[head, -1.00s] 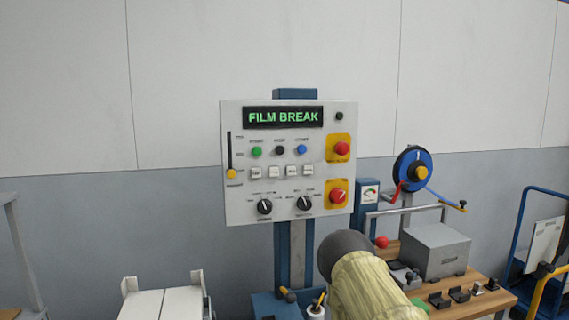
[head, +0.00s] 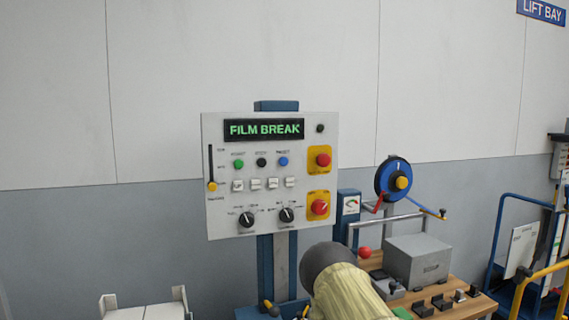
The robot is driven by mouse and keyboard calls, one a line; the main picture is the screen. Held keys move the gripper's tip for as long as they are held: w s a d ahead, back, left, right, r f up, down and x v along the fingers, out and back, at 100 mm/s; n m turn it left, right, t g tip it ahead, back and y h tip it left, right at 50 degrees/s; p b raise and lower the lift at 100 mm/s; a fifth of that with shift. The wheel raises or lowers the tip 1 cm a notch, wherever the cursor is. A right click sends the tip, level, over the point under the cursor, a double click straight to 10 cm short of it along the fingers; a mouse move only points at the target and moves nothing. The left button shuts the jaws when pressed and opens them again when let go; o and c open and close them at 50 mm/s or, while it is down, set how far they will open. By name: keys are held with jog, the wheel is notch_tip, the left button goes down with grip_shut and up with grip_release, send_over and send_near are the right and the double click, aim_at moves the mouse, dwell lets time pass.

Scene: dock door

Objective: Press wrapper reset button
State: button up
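The wrapper control panel (head: 220,135) is a pale box on a blue post, with a screen (head: 264,129) reading FILM BREAK in green. Below the screen sit a green button (head: 238,164), a black button (head: 261,162) and a blue button (head: 283,161). The small labels above them are blurred; the one over the blue button may read RESET. Two red mushroom buttons on yellow plates, the upper one (head: 323,160) and the lower one (head: 319,207), are at the right. My arm shows at the bottom, below and right of the panel; my gripper is not visible.
A wooden bench (head: 462,312) at the right carries a grey box (head: 417,259), small black parts and a red knob (head: 365,253). A blue reel (head: 393,179) stands behind it. White trays (head: 143,311) are at lower left. A blue cart (head: 499,240) is far right.

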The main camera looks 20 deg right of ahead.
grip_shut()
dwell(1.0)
